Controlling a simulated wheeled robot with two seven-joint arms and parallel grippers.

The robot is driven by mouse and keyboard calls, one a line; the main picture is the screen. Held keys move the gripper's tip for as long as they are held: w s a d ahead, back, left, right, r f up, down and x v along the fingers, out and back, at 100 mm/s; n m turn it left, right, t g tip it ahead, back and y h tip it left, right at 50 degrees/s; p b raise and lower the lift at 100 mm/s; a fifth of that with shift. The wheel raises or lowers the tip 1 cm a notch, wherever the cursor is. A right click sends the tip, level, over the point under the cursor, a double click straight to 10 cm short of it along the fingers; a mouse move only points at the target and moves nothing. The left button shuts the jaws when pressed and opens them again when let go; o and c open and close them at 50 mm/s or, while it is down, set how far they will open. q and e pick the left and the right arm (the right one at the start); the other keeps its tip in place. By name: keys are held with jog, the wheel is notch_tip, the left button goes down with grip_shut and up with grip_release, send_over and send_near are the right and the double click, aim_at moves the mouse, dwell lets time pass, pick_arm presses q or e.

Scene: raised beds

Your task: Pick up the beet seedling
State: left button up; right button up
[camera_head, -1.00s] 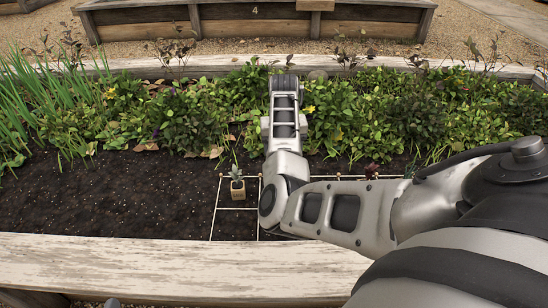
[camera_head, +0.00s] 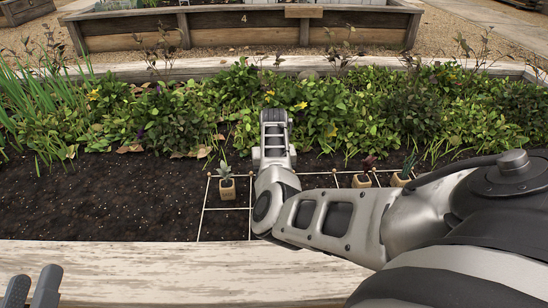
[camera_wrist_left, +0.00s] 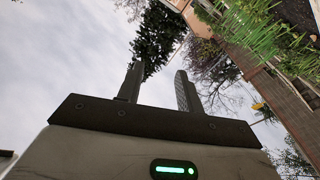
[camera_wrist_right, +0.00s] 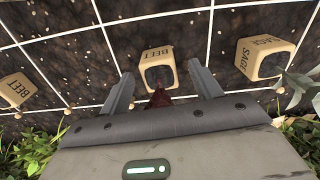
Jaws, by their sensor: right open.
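In the right wrist view, a tan pot marked BEET (camera_wrist_right: 157,55) with dark red leaves (camera_wrist_right: 158,98) shows between the spread fingers of my open right gripper (camera_wrist_right: 161,84). No contact shows, and I cannot tell the height gap. In the head view my right arm hides this pot and the right fingertips. Another BEET pot (camera_wrist_right: 15,90) is at the left of the wrist view; a reddish seedling in a pot (camera_head: 362,180) also shows right of my arm in the head view. My left gripper (camera_head: 31,286) is open and empty at the lower left; its fingers (camera_wrist_left: 158,85) point skyward.
A SAGE pot (camera_wrist_right: 262,58) is beside the middle BEET pot; the grey-green seedling (camera_head: 227,187) is left of my arm. A green seedling (camera_head: 403,178) stands farther right. A white grid (camera_head: 203,210) covers the soil. Dense foliage (camera_head: 350,120) lies behind; a wooden edge (camera_head: 150,265) in front.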

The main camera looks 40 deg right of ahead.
notch_tip(320, 180, down, 3)
jog(key=shift+r+b, duration=0.1)
jog(key=shift+b, duration=0.6)
pick_arm(q)
jog(key=r+m, duration=0.1)
jog(key=r+m+t+h, duration=0.1)
jog(key=r+m+t, duration=0.1)
jog(key=shift+w+a+r, duration=0.2)
jog(key=shift+w+r, duration=0.15)
pick_arm(e)
jog(key=c, duration=1.1)
